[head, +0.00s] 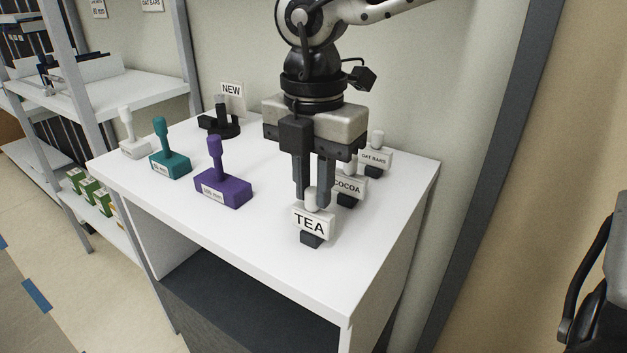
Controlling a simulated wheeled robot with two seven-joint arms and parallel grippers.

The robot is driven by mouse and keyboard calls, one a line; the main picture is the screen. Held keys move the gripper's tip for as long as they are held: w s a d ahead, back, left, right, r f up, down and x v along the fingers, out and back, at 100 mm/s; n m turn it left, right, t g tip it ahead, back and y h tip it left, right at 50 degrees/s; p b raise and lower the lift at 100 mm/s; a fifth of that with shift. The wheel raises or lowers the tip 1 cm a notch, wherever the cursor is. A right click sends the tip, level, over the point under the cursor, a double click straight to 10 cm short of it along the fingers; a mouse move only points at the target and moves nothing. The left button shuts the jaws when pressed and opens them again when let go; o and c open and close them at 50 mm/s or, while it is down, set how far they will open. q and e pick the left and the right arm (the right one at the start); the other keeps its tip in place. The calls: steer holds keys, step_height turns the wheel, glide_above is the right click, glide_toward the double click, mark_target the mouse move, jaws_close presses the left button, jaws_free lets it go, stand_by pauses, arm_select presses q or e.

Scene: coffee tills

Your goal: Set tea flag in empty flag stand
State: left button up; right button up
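The tea flag (302,223) is a white plate lettered TEA with a pale knob on top. It appears upright over a small black block (311,241) near the front right of the white table. My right gripper (313,205) points straight down at its knob, with the fingertips beside it. A gap shows between the fingers, but whether they touch the knob cannot be told. No empty flag stand can be clearly made out. My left gripper is not in view.
Behind stand the cocoa flag (350,187) and oat bars flag (375,159), partly hidden. White (135,148), teal (170,163) and purple (222,188) handled blocks stand left, with a black upright piece (220,125) below a NEW sign (231,90). The table's (265,245) front middle is clear.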

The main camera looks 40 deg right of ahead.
steer(key=o, duration=0.5)
steer(key=shift+r, duration=0.45)
arm_select(q)
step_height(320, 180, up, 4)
steer(key=p, duration=0.2)
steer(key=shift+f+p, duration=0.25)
steer(key=shift+p, duration=0.1)
arm_select(e)
step_height(320, 180, up, 15)
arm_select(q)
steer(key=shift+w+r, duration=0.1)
